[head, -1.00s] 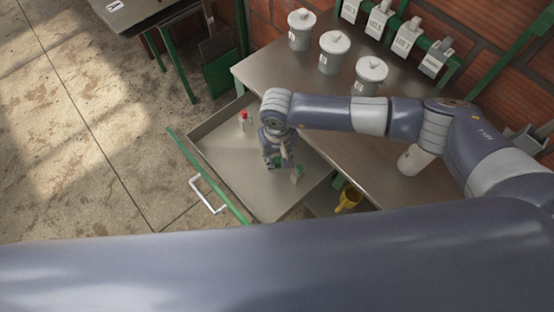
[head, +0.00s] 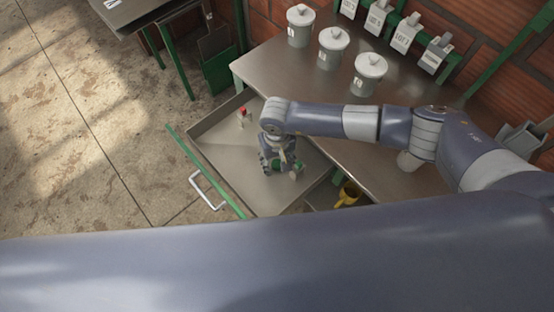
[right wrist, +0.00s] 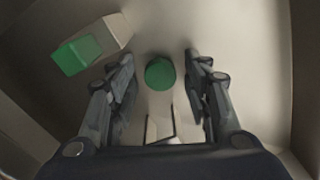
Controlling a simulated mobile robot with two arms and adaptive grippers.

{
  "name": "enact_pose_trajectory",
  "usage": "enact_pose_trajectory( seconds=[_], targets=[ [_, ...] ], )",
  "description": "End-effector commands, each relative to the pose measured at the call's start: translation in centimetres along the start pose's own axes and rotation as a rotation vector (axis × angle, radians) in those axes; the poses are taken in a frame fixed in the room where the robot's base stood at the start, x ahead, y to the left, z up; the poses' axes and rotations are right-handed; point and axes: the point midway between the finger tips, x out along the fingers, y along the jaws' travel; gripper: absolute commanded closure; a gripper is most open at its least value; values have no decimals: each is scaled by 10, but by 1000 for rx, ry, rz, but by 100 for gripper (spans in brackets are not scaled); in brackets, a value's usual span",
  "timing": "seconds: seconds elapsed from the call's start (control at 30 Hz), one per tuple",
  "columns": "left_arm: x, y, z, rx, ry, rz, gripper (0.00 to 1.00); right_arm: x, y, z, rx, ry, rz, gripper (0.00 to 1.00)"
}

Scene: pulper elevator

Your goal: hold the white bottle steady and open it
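In the right wrist view, a pale bottle with a green cap (right wrist: 160,72) stands between the fingers of my right gripper (right wrist: 162,75). The fingers are apart, with a gap on each side of the cap. A second pale, green-capped bottle (right wrist: 113,33) lies on its side to the left. In the head view my right gripper (head: 279,166) points down into the open drawer and partly hides these bottles. A small bottle with a red cap (head: 243,112) stands farther back in the drawer. I cannot tell which bottle is the white one. My left gripper is not in view.
The drawer (head: 222,150) has raised walls and a white handle (head: 205,192). The steel table (head: 300,80) beside it carries several lidded grey jars (head: 333,48). A yellow cup (head: 348,195) is below the table edge. A white object (head: 408,161) is partly behind my right arm.

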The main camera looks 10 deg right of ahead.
Motion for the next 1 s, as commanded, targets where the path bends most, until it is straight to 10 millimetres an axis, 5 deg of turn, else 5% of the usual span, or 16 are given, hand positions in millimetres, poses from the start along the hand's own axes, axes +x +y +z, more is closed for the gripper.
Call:
enact_pose_trajectory(
  seconds=[0.3, 0.7, 1.0],
  targets=[
    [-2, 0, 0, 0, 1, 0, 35, -10, 0, -1, -1, 3, -1, 55],
    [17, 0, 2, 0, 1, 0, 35, -91, 0, -2, -2, 5, -1, 55],
    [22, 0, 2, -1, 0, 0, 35, -122, 0, 0, 0, 2, 0, 55]
  ],
)
